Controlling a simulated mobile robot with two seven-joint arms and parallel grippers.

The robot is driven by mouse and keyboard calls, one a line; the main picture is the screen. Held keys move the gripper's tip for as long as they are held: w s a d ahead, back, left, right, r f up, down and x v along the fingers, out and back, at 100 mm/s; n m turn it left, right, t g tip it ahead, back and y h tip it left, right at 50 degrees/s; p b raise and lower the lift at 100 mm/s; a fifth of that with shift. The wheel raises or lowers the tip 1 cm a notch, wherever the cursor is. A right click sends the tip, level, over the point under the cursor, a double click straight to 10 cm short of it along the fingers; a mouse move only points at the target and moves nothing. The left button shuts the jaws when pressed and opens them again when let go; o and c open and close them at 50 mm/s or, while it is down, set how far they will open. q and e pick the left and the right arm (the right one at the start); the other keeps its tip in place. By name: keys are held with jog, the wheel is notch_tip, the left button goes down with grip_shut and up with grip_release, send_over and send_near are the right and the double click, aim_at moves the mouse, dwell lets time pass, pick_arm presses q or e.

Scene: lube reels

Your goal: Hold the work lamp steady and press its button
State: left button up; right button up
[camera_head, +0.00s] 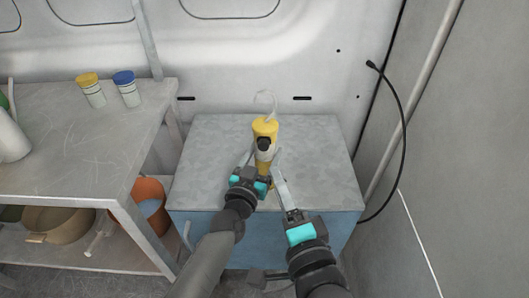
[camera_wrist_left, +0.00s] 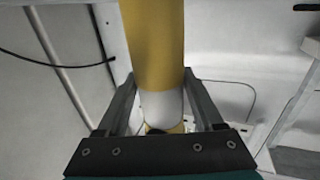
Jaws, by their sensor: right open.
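The yellow work lamp (camera_head: 265,127) stands upright above the blue-grey cabinet top, with a pale hook at its top and a dark, round part on its near side. My left gripper (camera_head: 257,171) is at the lamp's lower body. In the left wrist view the yellow and white lamp body (camera_wrist_left: 155,50) runs between its two fingers, which lie against both sides. My right gripper (camera_head: 279,168) is open and empty, its fingers pointing up beside the lamp's right side. I cannot tell whether it touches the lamp. The button is not clearly visible.
The cabinet (camera_head: 325,160) has free room on its top around the lamp. A grey workbench (camera_head: 60,150) at left carries a yellow-capped jar (camera_head: 91,92) and a blue-capped jar (camera_head: 127,90). A black cable (camera_head: 402,120) hangs at right.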

pick_arm(q)
grip_shut()
dwell(0.3)
pick_arm(e)
grip_shut()
dwell(0.4)
dwell(0.7)
jog(key=shift+a, duration=0.1)
dwell(0.6)
